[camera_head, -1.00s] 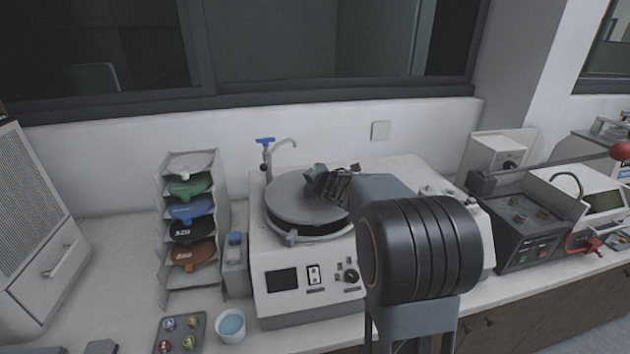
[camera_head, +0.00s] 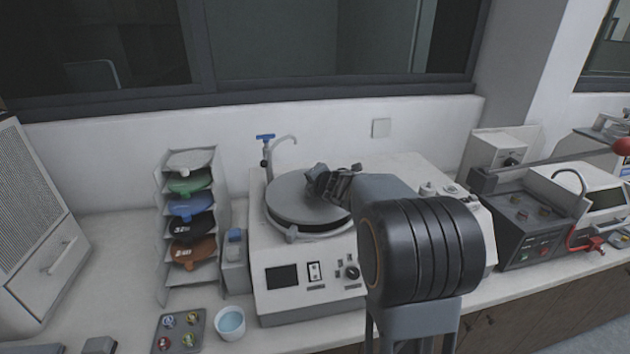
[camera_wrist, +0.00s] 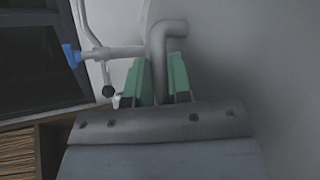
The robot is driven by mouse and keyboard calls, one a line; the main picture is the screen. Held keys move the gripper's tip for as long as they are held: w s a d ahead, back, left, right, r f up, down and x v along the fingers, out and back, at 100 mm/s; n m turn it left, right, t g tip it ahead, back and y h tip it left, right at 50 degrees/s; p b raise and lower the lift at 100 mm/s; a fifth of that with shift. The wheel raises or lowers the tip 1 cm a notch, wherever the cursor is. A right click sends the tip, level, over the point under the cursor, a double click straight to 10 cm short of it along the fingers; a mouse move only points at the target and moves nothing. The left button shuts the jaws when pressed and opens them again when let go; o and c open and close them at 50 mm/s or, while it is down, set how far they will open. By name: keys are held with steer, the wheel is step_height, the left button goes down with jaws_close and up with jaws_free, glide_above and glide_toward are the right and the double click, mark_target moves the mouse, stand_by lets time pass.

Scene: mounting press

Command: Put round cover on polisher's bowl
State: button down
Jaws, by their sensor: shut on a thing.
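The round cover (camera_head: 290,200) is a flat dark-grey disc over the bowl of the white polisher (camera_head: 320,283). A dark band shows below the cover's front edge, and I cannot tell whether the cover rests on the rim or hangs just above it. My gripper (camera_head: 326,183) is at the cover's top, right of its middle. In the wrist view, the green fingertips (camera_wrist: 160,80) are shut on the bent grey handle (camera_wrist: 163,45). My arm hides the right part of the polisher. The bowl's inside is hidden under the cover.
A tap with a blue lever (camera_head: 265,138) stands behind the bowl. A rack of coloured discs (camera_head: 190,215), a white cup (camera_head: 230,322) and a sample tray (camera_head: 178,332) are left of the polisher. A dark machine (camera_head: 525,220) stands at right. The wall is close behind.

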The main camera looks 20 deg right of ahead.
steer(key=c, duration=1)
jaws_free()
steer(key=shift+s, duration=0.1)
steer(key=p+v, duration=0.2)
steer(key=v, duration=1)
steer(key=shift+r+p, duration=0.2)
steer(key=shift+p, duration=0.15)
steer(key=shift+v, duration=0.8)
steer(key=shift+f, duration=0.1)
